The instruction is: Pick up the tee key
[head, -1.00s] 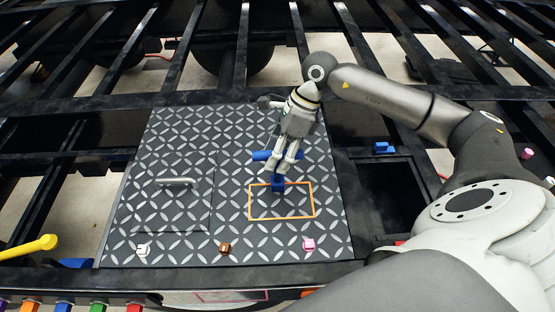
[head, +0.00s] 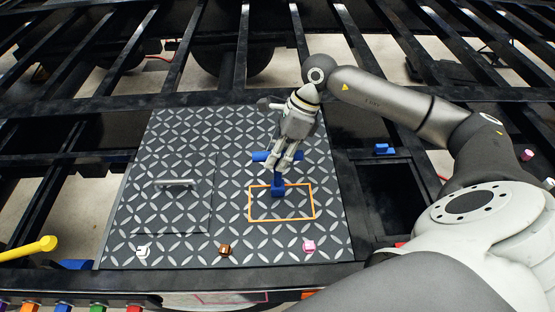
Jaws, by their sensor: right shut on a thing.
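The blue tee key (head: 277,186) is over the diamond-plate panel, by the top edge of the orange outlined rectangle (head: 281,219). Its crossbar is at the top and its blue foot end points down. My right gripper (head: 285,165) reaches in from above and is shut on the tee key near the crossbar. The fingers hide part of the key. I cannot tell whether its foot touches the plate. My left gripper is not in view.
The diamond-plate panel (head: 180,135) has a handle (head: 175,183). White (head: 143,251), brown (head: 225,249) and pink (head: 308,246) small pieces sit along its front. A dark opening (head: 385,200) lies to the right. A yellow bar (head: 28,248) is at the left.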

